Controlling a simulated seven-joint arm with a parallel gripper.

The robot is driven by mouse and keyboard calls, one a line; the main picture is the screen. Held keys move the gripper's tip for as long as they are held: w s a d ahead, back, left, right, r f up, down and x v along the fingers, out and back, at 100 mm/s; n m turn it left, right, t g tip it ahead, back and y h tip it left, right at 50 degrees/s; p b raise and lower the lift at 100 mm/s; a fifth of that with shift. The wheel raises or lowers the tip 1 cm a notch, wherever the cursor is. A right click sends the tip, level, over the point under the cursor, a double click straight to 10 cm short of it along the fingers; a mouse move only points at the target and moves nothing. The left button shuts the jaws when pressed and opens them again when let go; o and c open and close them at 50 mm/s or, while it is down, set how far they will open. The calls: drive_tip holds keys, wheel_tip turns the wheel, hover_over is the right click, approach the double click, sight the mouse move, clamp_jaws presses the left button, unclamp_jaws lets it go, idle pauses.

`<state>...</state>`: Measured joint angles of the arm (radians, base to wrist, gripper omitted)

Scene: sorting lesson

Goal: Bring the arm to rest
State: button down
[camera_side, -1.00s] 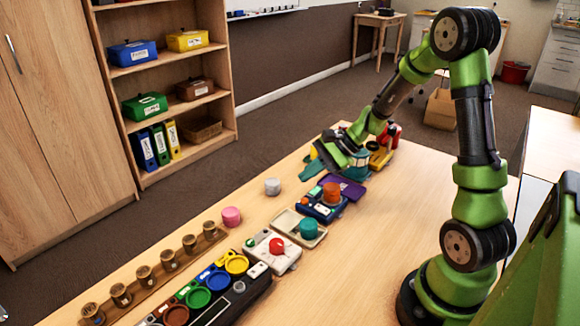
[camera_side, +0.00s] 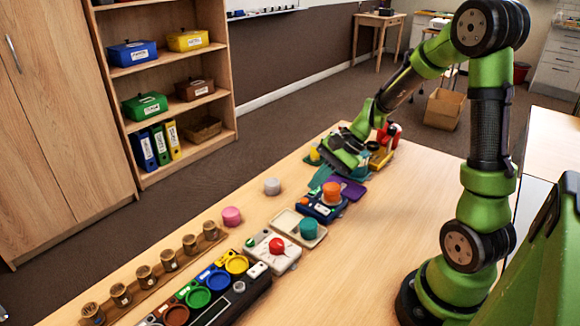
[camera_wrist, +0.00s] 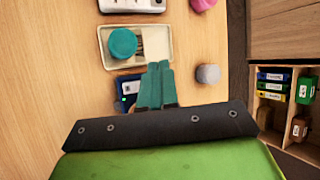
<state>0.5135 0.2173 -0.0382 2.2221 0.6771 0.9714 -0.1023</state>
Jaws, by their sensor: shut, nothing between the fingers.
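My gripper (camera_side: 322,178) is above the far part of the table, over the area by the purple tray (camera_side: 350,189). In the wrist view its two teal fingers (camera_wrist: 157,84) lie side by side, shut with nothing between them. My green arm reaches from the base at the right, bent high at the elbow. The fingers hide part of the blue tray in the wrist view.
Pink (camera_side: 231,216) and grey (camera_side: 272,186) pieces stand on the left. Colored dishes line the front. The table's right side is clear.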

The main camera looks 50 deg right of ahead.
drive_tip(key=s+a+r+n+t+h, duration=0.2)
drive_tip(key=s+a+r+n+h, duration=0.1)
drive_tip(key=s+a+r+n, duration=0.7)
wheel_tip(320, 180, up, 4)
drive_tip(key=shift+s+a+r+n+h, duration=0.1)
drive_tip(key=shift+s+a+n+h, duration=0.25)
drive_tip(key=shift+s+n, duration=0.45)
